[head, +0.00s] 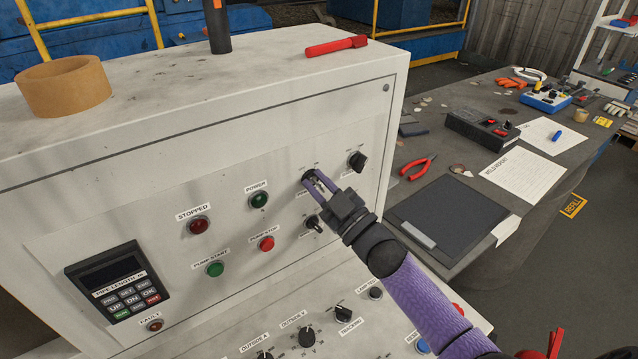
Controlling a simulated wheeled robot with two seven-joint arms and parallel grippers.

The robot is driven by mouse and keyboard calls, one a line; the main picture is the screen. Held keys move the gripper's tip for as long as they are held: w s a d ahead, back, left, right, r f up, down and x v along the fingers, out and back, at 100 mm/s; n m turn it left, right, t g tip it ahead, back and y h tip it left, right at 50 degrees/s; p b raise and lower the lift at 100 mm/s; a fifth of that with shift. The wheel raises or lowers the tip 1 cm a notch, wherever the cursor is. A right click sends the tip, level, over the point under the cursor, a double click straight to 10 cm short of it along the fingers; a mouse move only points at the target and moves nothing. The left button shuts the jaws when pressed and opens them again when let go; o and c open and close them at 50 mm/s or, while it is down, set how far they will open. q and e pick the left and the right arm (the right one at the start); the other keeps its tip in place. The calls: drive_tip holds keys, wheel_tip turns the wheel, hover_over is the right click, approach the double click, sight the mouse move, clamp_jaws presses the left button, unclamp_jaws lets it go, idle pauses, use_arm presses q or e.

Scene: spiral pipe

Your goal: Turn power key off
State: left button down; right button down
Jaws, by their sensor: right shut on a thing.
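The white control cabinet (150,190) fills the left and middle of the head view. On its sloped front, the power key switch (307,177) sits at the upper right of the panel, mostly hidden by my fingers. My right gripper (317,182) reaches in from the lower right and is shut on the key at the switch. The key's exact angle is too small and covered to tell. A green lamp labelled POWER (259,199) is left of the switch. My left gripper is not in view.
Black rotary knobs stand close by, one upper right (357,161) and one just below (314,223) my gripper. A tape roll (63,87) and a red tool (336,46) lie on top of the cabinet. A dark workbench (465,165) with tools and papers stands at right.

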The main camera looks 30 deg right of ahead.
drive_tip(key=shift+f+n+g+y, duration=0.1)
drive_tip(key=shift+n+g+y, duration=0.2)
drive_tip(key=shift+n, duration=0.5)
drive_tip(key=c, duration=0.8)
unclamp_jaws()
drive_tip(key=v, duration=1)
